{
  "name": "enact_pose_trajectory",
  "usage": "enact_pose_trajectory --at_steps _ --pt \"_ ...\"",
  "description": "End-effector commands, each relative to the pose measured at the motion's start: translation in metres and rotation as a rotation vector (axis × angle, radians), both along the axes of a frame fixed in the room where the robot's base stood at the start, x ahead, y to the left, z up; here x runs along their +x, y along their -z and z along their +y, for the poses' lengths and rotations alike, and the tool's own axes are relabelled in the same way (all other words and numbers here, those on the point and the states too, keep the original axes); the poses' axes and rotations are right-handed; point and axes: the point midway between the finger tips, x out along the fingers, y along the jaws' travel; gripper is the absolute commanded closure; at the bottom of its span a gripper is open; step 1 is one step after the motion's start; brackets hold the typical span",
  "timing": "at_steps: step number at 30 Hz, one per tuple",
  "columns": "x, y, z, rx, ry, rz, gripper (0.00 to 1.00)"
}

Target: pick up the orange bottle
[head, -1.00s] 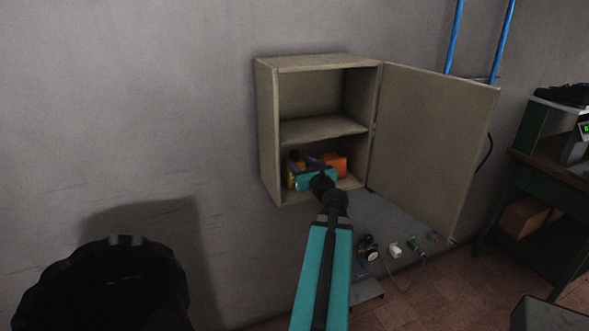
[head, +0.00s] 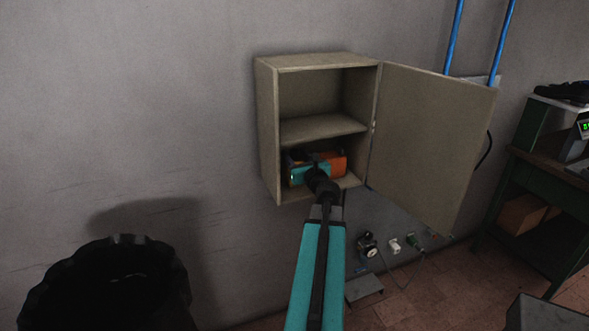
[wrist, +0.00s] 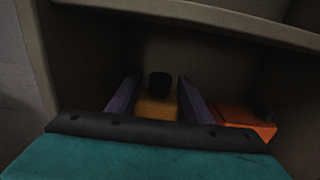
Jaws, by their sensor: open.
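A yellow-orange bottle with a black cap (wrist: 158,106) stands in the lower compartment of the wall cabinet. In the wrist view it is between the two purple fingers of my gripper (wrist: 157,88), which are open, one on each side of it. I see a gap at the cap; whether a finger touches the body lower down I cannot tell. The bottle's lower part is hidden behind the gripper's dark front edge. In the head view, my gripper (head: 311,172) is inside the lower compartment and hides most of the bottle.
A brighter orange, box-like thing (wrist: 240,119) lies right of the fingers, close by. The shelf (wrist: 195,14) is above. The cabinet (head: 268,130) has side walls around my gripper, and its door (head: 432,140) stands open at right. A black bin (head: 115,280) is at lower left.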

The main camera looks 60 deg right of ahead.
Motion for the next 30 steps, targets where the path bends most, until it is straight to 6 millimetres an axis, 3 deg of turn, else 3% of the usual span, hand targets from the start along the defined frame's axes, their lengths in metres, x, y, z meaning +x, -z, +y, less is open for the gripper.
enact_pose_trajectory --at_steps 6,23,26,30 --pt "0.0103 -0.0006 -0.0082 0.0 0.001 0.0 0.54" --pt "0.0104 0.0 -0.0081 0.0 0.001 0.0 0.54" --pt "0.0103 0.0 -0.0082 0.0 0.001 0.0 0.66" --pt "0.0103 -0.0001 -0.0082 0.0 0.001 0.0 0.89"
